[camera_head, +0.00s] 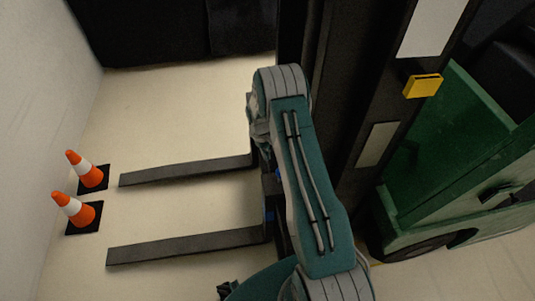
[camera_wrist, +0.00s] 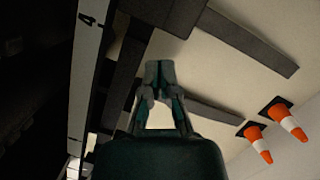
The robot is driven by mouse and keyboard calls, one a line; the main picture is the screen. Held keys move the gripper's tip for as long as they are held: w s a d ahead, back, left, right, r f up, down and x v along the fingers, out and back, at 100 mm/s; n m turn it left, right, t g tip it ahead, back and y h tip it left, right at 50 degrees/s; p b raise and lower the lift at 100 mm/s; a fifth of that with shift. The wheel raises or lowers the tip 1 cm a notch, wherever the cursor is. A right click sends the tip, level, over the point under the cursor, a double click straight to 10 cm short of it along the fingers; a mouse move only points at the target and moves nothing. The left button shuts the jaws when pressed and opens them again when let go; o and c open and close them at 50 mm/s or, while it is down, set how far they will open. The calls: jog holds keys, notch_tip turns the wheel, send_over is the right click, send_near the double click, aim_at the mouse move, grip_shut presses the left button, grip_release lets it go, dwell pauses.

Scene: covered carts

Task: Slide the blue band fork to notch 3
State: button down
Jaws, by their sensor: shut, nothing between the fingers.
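Two dark forks reach out from the carriage in the head view: the farther fork (camera_head: 185,171) and the nearer fork (camera_head: 185,247). Small blue patches (camera_head: 269,215) show at the carriage beside my arm; I cannot tell which fork bears the blue band. In the wrist view one fork (camera_wrist: 250,42) runs at upper right and the other fork (camera_wrist: 212,110) passes behind my gripper (camera_wrist: 160,66). My gripper's fingers are together and empty, over the carriage area. A pale notch scale (camera_wrist: 87,35) with a "4" is at left. In the head view my arm hides the fingers and fork heels.
Two orange-and-white cones (camera_head: 88,170) (camera_head: 75,210) stand on black bases beyond the fork tips, near the pale wall. The dark mast (camera_head: 350,90) and green truck body (camera_head: 465,150) are at right, with a yellow block (camera_head: 422,86). Pale floor between the forks is clear.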

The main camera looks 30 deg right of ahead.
aim_at(273, 175)
jog(key=s+f, duration=0.1)
jog(key=f, duration=0.1)
jog(key=s+f, duration=0.3)
jog(key=shift+d+f, duration=0.35)
jog(key=shift+d, duration=0.05)
jog(key=shift+s+d, duration=0.1)
jog(key=shift+s, duration=0.55)
jog(key=shift+s+d, duration=0.1)
jog(key=shift+s, duration=0.75)
jog(key=v, duration=1.2)
jog(key=shift+w+f, duration=0.1)
